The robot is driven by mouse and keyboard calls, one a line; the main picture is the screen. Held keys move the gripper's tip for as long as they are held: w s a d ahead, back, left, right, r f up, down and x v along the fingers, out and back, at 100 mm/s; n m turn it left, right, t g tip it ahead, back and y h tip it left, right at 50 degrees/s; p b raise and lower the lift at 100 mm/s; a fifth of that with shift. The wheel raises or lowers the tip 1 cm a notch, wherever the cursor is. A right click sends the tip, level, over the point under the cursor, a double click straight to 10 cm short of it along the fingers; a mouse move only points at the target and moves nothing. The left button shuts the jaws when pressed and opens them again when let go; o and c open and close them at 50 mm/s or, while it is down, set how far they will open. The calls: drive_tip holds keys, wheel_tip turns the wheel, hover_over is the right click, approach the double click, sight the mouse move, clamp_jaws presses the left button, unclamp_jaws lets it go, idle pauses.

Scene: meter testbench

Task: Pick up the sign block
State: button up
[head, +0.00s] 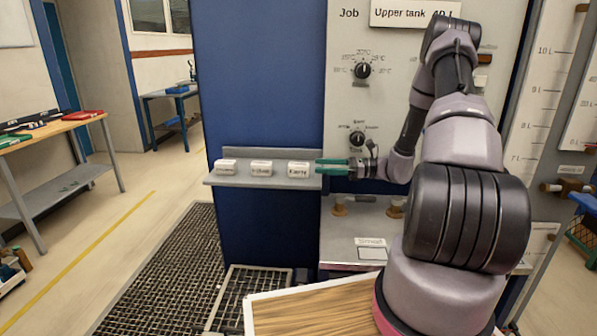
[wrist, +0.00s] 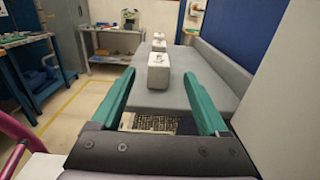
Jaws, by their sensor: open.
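Three small white blocks with dark lettering stand in a row on a grey shelf (head: 262,183): a left block (head: 226,167), a middle block (head: 261,168) and a right block (head: 299,169). The lettering is too small to read surely. My gripper (head: 319,167) has green fingers and points left along the shelf, just right of the right block. In the wrist view my gripper (wrist: 158,77) is open and empty, with the right block (wrist: 158,78) between or just beyond its fingertips. The middle block (wrist: 158,46) and the left block stand behind it in line.
The shelf's raised back edge (wrist: 222,68) runs close along the right finger in the wrist view. A blue panel (head: 258,80) stands behind the shelf. A grey panel with knobs (head: 362,70) is right of it. Floor grating (head: 165,270) lies below, and a wooden top (head: 310,312) is in front.

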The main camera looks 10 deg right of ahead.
sight(299, 164)
drive_tip(key=x, duration=0.8)
drive_tip(key=shift+a+r, duration=0.1)
clamp_jaws()
